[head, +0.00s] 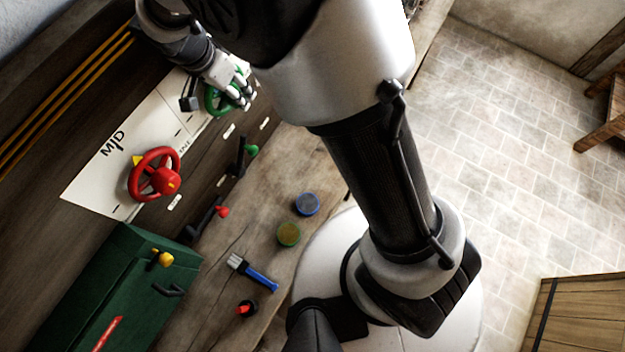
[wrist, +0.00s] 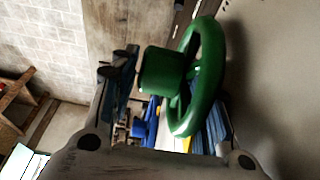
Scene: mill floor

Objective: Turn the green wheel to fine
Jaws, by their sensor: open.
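The green wheel (head: 212,101) is mounted on the pale panel at the upper left of the head view, partly hidden by my gripper (head: 240,94). In the wrist view the green wheel (wrist: 213,75) is close and seen nearly edge-on, with its thick green hub to the left. My gripper is open at the wheel, with nothing held. I cannot tell whether a finger touches the rim. The marks around the green wheel, including any reading fine, are hidden or too small to read.
A red wheel (head: 153,174) with a yellow pointer sits on the same panel, near the word MID. Levers with green (head: 251,150) and red (head: 222,211) knobs stick out below. A green box (head: 118,285), brush (head: 254,273) and round tins (head: 307,204) are on the bench.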

